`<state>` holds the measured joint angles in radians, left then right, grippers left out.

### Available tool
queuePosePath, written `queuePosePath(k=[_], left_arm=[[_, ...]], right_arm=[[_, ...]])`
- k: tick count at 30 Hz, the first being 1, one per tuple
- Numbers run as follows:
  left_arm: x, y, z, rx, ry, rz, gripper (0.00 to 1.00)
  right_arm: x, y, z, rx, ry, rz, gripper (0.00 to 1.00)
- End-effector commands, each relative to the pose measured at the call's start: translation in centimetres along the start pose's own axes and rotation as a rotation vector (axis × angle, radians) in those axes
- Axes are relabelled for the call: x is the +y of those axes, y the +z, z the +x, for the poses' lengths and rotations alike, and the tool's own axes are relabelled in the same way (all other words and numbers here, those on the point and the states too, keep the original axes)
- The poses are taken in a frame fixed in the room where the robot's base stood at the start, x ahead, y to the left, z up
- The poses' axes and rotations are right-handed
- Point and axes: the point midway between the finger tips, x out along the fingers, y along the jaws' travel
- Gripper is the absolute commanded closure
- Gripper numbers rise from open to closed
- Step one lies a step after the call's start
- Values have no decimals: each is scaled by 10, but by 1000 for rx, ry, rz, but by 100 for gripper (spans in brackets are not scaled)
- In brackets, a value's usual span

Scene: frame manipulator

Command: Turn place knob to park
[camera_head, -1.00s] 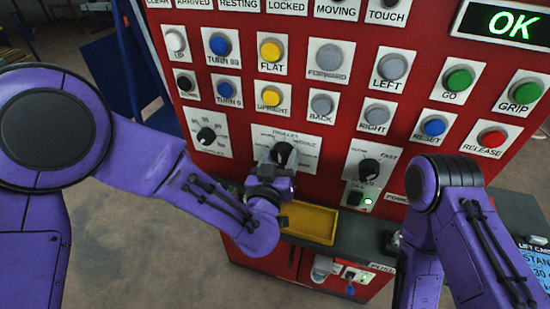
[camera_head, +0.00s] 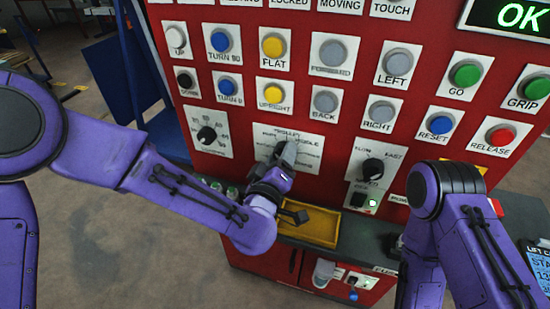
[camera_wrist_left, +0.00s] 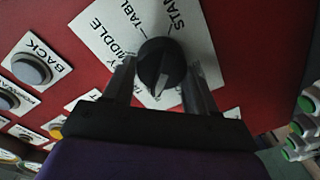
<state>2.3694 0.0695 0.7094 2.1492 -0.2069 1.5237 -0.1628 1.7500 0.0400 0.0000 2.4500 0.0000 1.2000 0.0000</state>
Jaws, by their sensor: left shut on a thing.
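The place knob is a round black knob on a white label plate in the middle of the red panel. In the left wrist view the knob (camera_wrist_left: 161,62) sits between the two grey fingers of my left gripper (camera_wrist_left: 160,88), which is shut on it. A pale pointer mark on the knob faces the gripper's palm, and the words MIDDLE and TABLE show on the plate (camera_wrist_left: 112,30). In the head view my left gripper (camera_head: 288,152) partly hides the knob (camera_head: 279,147). My right arm stands at the lower right, with its gripper out of view.
A black knob (camera_head: 207,134) is left of the plate and another (camera_head: 372,169) is right of it. Rows of coloured buttons fill the panel above. A yellow tray (camera_head: 318,222) lies on the ledge below my left gripper. A screen (camera_head: 507,17) reads OK.

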Motion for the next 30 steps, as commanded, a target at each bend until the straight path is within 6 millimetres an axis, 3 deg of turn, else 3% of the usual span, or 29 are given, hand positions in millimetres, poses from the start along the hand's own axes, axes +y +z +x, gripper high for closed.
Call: queuePosePath(k=[16,17,18,27,30], left_arm=[[1,-2,1,4,1,-26,73],[1,-2,1,4,2,-26,33],[1,-2,1,4,2,-26,20],[1,0,0,0,2,-25,17],[0,1,-10,-3,3,-24,17]], right_arm=[[0,0,1,0,0,0,100],[0,0,1,0,0,0,100],[0,0,1,0,0,0,100],[0,0,1,0,0,0,100],[0,2,5,0,0,0,100]])
